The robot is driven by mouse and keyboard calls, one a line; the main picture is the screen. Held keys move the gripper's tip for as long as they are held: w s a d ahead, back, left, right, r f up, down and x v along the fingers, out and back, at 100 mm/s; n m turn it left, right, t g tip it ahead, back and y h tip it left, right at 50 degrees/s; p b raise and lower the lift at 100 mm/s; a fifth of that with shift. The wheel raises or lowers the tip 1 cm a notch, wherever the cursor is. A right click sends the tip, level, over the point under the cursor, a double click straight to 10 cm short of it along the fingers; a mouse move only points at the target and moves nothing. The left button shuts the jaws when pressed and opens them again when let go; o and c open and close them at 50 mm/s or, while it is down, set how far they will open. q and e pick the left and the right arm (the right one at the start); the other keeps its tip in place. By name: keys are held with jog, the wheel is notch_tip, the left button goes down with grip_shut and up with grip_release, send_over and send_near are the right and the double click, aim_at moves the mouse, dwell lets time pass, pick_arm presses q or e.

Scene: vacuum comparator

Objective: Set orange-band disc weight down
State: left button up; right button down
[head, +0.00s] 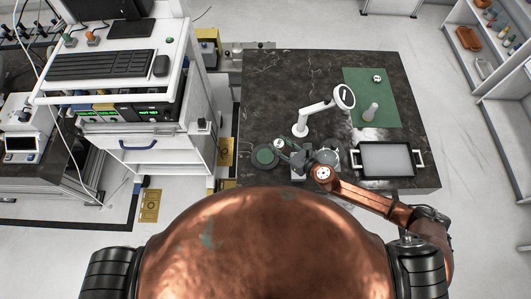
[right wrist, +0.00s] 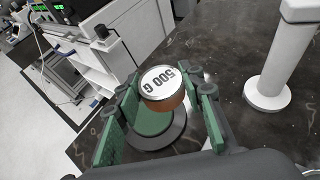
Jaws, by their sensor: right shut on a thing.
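The disc weight (right wrist: 161,82) has a white top marked "500 G" and an orange-brown side band. In the right wrist view it sits between the green-padded fingers of my right gripper (right wrist: 163,98), which is shut on it. A round green-topped pad on a dark base (right wrist: 150,142) shows behind and below the weight; the exact gap between them cannot be told. In the head view the weight (head: 279,143) is small, at the tip of my right gripper (head: 285,148), just up and right of the round green pad (head: 265,157). My left gripper is not in view.
A white stand with a round head (head: 300,129) rises close to my right gripper. A tray with handles (head: 414,160) lies to the right. A green mat (head: 358,84) holds a pale upright object (head: 370,112) and a small weight (head: 377,78). The dark tabletop (head: 270,90) is clear at upper left.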

jog(key=b, duration=0.2)
send_over(266, 156)
jog(key=f, duration=0.3)
jog(key=d+f, duration=0.1)
jog(key=f, duration=0.1)
jog(key=shift+a+f, duration=0.55)
jog(key=shift+a+f+b, duration=0.1)
jog(key=shift+f+b, duration=1.25)
jog(key=shift+f, duration=0.25)
jog(key=shift+f, duration=0.2)
jog(key=c, duration=1.7)
grip_release()
jog(key=shift+f, duration=0.15)
jog(key=shift+c, duration=0.2)
jog(key=o, duration=0.4)
jog(key=shift+o, duration=0.2)
